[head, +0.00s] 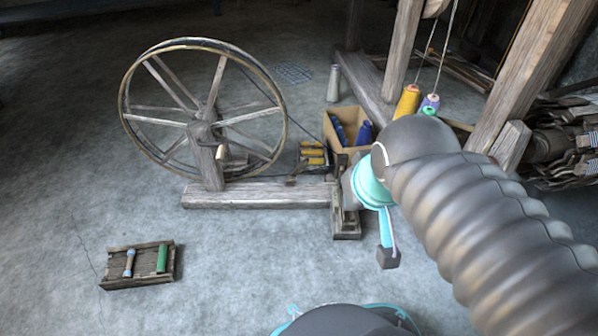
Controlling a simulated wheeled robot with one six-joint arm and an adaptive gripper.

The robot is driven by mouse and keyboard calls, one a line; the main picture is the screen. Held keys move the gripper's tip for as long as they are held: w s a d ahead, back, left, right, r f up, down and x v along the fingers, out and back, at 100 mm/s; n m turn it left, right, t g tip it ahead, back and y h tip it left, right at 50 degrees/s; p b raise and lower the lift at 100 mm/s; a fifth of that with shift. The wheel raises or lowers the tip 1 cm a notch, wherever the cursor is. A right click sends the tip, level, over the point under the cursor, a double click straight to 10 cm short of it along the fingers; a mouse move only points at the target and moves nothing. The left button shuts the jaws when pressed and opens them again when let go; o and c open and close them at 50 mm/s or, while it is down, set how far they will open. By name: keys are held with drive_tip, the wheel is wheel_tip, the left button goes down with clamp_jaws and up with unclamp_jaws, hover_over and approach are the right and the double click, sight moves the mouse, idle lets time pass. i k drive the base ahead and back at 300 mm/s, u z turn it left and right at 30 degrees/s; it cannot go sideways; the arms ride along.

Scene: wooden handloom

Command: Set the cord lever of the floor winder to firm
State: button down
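The floor winder (258,194) stands left of centre, with a large spoked wheel (167,107) on a wooden post and a long beam base. A dark cord runs from the wheel down to the spindle end on the right. I cannot make out a cord lever or its setting; the right end block (346,222) of the winder is partly behind my arm. My gripper (387,240) is at the end of the arm, just right of that block. One teal finger with a dark tip shows, pointing down. The other finger is hidden, so its opening is unclear.
A small wooden tray (118,284) with two bobbins lies at lower left. A box (357,118) with blue spools stands behind the winder. A grey cone (333,84) and coloured cones stand near loom posts (403,45).

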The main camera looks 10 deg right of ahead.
sight(305, 162)
drive_tip(key=u, duration=0.25)
drive_tip(key=i, duration=0.95)
drive_tip(key=z, duration=0.6)
